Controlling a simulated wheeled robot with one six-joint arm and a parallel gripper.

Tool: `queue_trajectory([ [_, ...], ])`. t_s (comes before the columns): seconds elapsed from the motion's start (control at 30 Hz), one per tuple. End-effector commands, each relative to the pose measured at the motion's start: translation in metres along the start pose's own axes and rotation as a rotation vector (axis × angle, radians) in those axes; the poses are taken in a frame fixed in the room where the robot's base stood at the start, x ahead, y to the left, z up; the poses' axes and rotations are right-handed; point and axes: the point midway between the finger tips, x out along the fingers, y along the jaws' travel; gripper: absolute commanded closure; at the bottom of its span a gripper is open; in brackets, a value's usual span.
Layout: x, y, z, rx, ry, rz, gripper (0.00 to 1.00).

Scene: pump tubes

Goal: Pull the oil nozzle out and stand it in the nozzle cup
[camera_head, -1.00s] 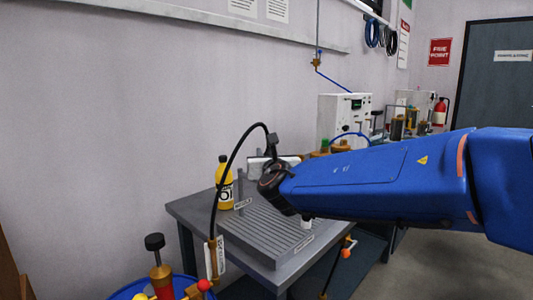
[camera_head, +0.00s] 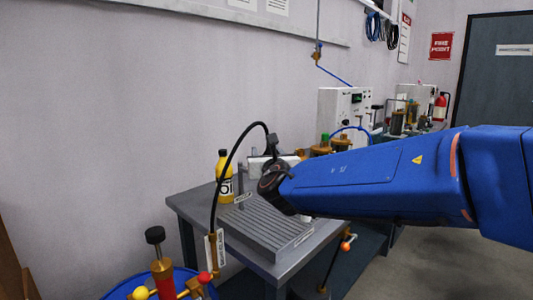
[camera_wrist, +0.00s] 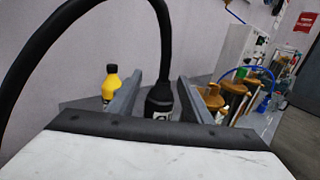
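The oil nozzle (camera_wrist: 159,98) is a black piece at the end of a black hose (camera_wrist: 165,30). In the wrist view it stands between the two grey fingers of my gripper (camera_wrist: 158,88). The fingers are open, with narrow gaps visible on both sides of it. In the head view the nozzle's black upper part (camera_head: 272,143) shows above my wrist, which hides its lower end. I cannot tell what it is seated in. A sliver of white under my arm, by a label on the bench, may be the nozzle cup (camera_head: 306,217); my arm hides most of it.
A grey ribbed bench (camera_head: 258,228) lies below my arm. A yellow oil bottle (camera_head: 224,178) stands at its back left. The hose runs to a labelled post by the blue drum (camera_head: 188,277) with a red pump at front left. Machines with brass cylinders (camera_wrist: 236,97) stand on the right.

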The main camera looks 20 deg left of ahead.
Motion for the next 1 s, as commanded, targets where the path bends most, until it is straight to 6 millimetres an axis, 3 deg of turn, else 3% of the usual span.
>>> queue_trajectory([
  [0.23, -0.003, 0.0, 0.0, 0.0, 0.0, 0.0, 0.54],
  [0.37, -0.014, 0.001, 0.0, 0.001, 0.001, 0.001, 0.54],
  [1.0, -0.134, 0.001, 0.001, 0.001, -0.002, 0.003, 0.54],
])
